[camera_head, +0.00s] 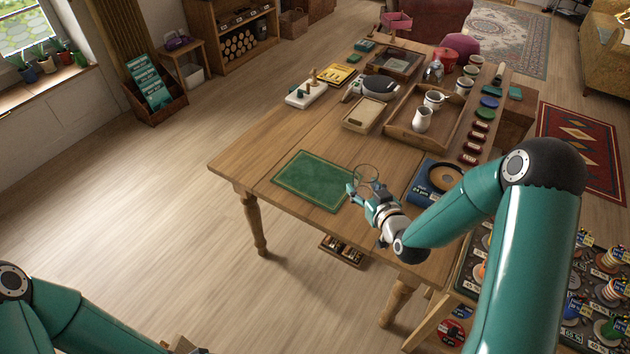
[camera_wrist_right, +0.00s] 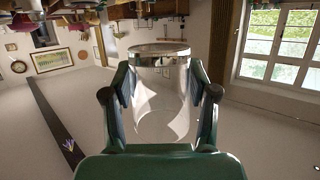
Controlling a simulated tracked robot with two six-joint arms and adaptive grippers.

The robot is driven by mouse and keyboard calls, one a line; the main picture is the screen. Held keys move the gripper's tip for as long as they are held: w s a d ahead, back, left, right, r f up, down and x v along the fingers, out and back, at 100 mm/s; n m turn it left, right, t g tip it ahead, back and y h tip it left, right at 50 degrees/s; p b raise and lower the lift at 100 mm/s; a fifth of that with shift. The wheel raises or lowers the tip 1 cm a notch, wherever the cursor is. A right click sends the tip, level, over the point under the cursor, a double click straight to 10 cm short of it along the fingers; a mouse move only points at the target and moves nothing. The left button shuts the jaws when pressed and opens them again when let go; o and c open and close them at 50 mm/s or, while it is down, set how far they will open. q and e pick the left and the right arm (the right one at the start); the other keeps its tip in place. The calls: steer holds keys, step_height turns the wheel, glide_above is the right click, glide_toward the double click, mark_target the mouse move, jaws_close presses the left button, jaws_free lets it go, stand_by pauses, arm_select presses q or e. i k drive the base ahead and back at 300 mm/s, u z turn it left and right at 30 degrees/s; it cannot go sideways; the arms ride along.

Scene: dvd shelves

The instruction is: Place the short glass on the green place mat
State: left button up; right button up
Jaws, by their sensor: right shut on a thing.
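The short glass (camera_head: 367,174) is clear. In the right wrist view the glass (camera_wrist_right: 163,105) shows a shiny metallic band near its rim. My right gripper (camera_head: 360,190) is shut on the glass, with one finger on each side of it in the wrist view (camera_wrist_right: 162,95). The green place mat (camera_head: 311,180) lies flat and bare near the table's front left corner. In the head view the glass appears just beyond the mat's right edge; its height above the table is hard to tell.
The wooden table (camera_head: 255,163) has free room left of the mat. A small tan tray (camera_head: 362,116) and a larger wooden tray (camera_head: 400,129) with white jugs stand behind. A blue box (camera_head: 424,193) with a dark ring-shaped item lies right of my gripper.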

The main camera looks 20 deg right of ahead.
mark_target(307, 188)
steer(key=z, duration=0.65)
steer(key=i, duration=1.05)
steer(key=u, duration=0.7)
